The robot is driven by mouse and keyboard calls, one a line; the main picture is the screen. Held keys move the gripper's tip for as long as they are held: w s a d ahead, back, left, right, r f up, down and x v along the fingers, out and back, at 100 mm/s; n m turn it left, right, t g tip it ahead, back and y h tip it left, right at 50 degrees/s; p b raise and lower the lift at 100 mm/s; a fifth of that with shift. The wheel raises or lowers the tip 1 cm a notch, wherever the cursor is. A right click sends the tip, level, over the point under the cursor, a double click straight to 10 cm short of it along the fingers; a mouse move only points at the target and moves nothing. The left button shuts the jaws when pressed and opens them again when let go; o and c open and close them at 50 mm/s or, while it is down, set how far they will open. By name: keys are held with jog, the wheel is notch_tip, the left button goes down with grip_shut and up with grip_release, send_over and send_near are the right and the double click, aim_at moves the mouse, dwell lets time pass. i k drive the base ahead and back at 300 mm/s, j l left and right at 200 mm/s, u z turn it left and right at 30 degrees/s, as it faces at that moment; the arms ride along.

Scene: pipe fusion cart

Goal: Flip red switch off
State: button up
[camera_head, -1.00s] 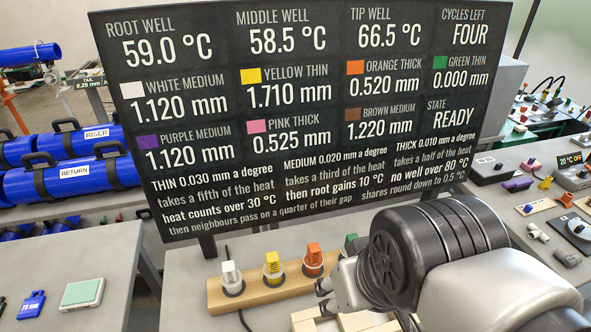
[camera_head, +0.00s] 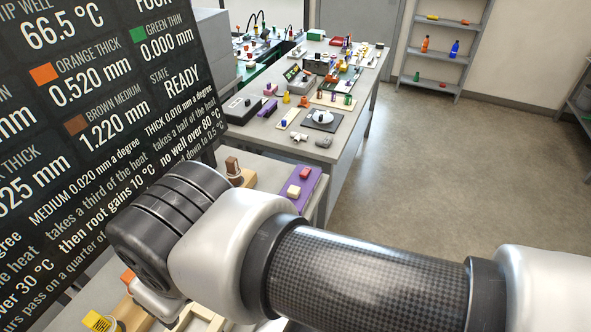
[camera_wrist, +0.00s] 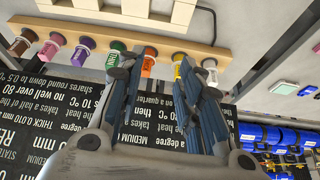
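No part in view is clearly a red switch. I cannot tell whether either is the switch. In the wrist view, my gripper (camera_wrist: 157,62) is open, with a clear gap between its fingers and nothing held. It is over the row of coloured plugs, near the orange plug (camera_wrist: 149,55) and the yellow plug (camera_wrist: 179,60). In the head view my arm hides most of the gripper.
The black display board (camera_head: 90,110) fills the left of the head view. A brown plug (camera_head: 232,165) stands near the purple box. A second bench (camera_head: 345,120) behind holds several small devices and blocks. Shelves (camera_head: 445,55) stand farther back, and the floor (camera_head: 420,150) at right is clear.

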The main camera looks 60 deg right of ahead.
aim_at(307, 171)
jog(key=l+z, duration=0.1)
jog(key=z, duration=2)
jog(key=i+l, duration=0.9)
jog(key=i, duration=0.25)
